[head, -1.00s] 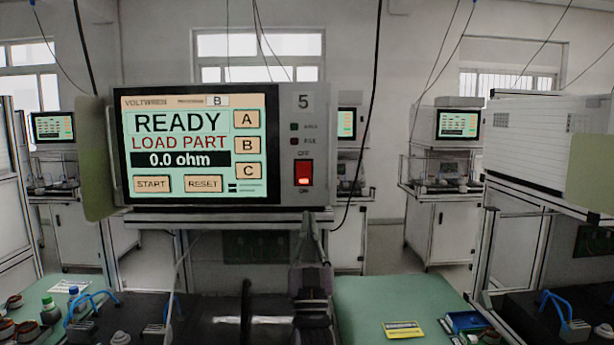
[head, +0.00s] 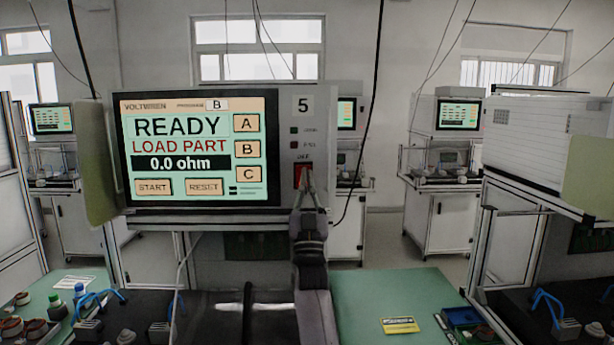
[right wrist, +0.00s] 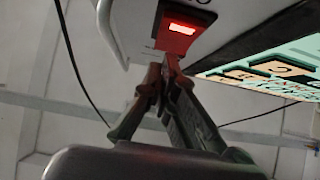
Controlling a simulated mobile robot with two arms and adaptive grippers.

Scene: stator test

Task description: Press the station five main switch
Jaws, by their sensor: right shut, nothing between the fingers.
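The station five tester (head: 290,105) stands on a shelf in the head view, with the number 5 at its upper right. Its screen (head: 185,150) reads READY, LOAD PART, 0.0 ohm. The red main switch (head: 301,172) is below two small indicator lights, partly hidden by my right gripper. In the right wrist view the switch (right wrist: 181,29) shows a lit bar. My right gripper (head: 307,180) is shut and empty, its fingertips (right wrist: 170,62) at the lower part of the switch. They look to touch it or be very close. My left gripper is not in view.
A green bench top (head: 375,290) with a yellow label (head: 399,325) lies below to the right. Another tester (head: 540,140) stands at the right. A dark cable (head: 374,110) hangs just right of the station five tester.

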